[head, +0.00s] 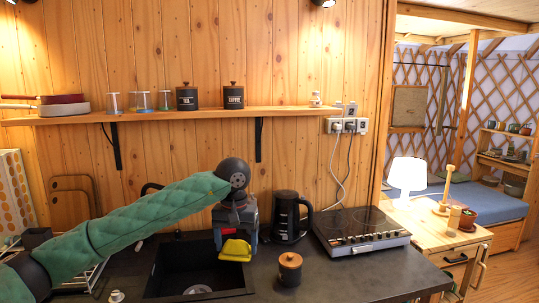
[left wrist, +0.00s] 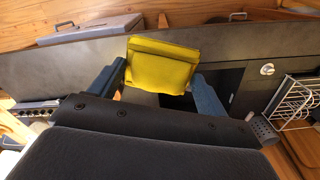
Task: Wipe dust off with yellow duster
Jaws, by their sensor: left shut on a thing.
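My left gripper (head: 235,236) reaches in from the left in the head view, over the right side of the sink. It is shut on the yellow duster (head: 235,250), which hangs below the fingers, above the counter level. In the left wrist view the yellow duster (left wrist: 162,62) sits between the two blue fingers of my left gripper (left wrist: 160,85). My right gripper is not in view. I cannot make out any dust on the surfaces.
The dark counter (head: 335,283) holds a black sink (head: 165,268), a black kettle (head: 286,218), a lidded jar (head: 290,270) and a hob (head: 362,230). A shelf (head: 210,112) with jars and pans runs above. The counter front right of the jar is clear.

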